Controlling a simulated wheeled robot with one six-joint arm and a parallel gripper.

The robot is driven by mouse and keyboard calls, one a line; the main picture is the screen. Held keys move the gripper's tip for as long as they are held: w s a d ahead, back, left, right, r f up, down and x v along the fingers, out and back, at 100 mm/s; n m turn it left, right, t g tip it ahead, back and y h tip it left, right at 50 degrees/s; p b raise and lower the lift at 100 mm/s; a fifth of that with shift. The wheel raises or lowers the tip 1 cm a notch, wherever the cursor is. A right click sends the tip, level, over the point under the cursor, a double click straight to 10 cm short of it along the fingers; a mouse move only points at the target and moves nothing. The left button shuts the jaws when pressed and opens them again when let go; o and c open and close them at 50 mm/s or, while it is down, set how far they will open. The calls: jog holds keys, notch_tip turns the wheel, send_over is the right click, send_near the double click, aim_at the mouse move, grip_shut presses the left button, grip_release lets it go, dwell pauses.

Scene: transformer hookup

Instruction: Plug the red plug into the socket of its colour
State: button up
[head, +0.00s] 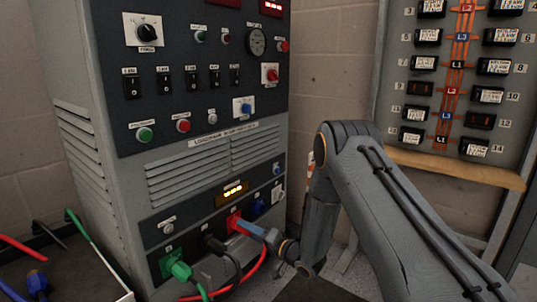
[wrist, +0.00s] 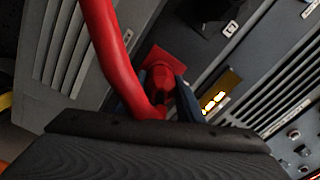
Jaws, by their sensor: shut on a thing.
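The red socket (head: 233,221) is a square red plate on the lower front panel of the grey cabinet. It also shows in the wrist view (wrist: 168,57). My gripper (head: 250,230) is right in front of it, its blue-grey fingers pointing at the plate. In the wrist view my gripper (wrist: 170,92) is shut on the red plug (wrist: 158,82), which lines up with the red plate and seems to meet it. How deep the plug sits is hidden. Its thick red cable (wrist: 108,50) bends away, and hangs below my gripper in the head view (head: 258,267).
A tray at lower left holds a blue plug (head: 38,281) and cables. A wooden ledge (head: 455,168) is at right.

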jog(key=o, duration=1.3)
jog(key=shift+p+v, duration=1.15)
jog(key=shift+v, duration=1.2)
jog(key=shift+s+d, duration=0.1)
jog(key=shift+d, duration=0.05)
jog(key=shift+p+v, duration=1.1)
jog(key=shift+v, duration=2.85)
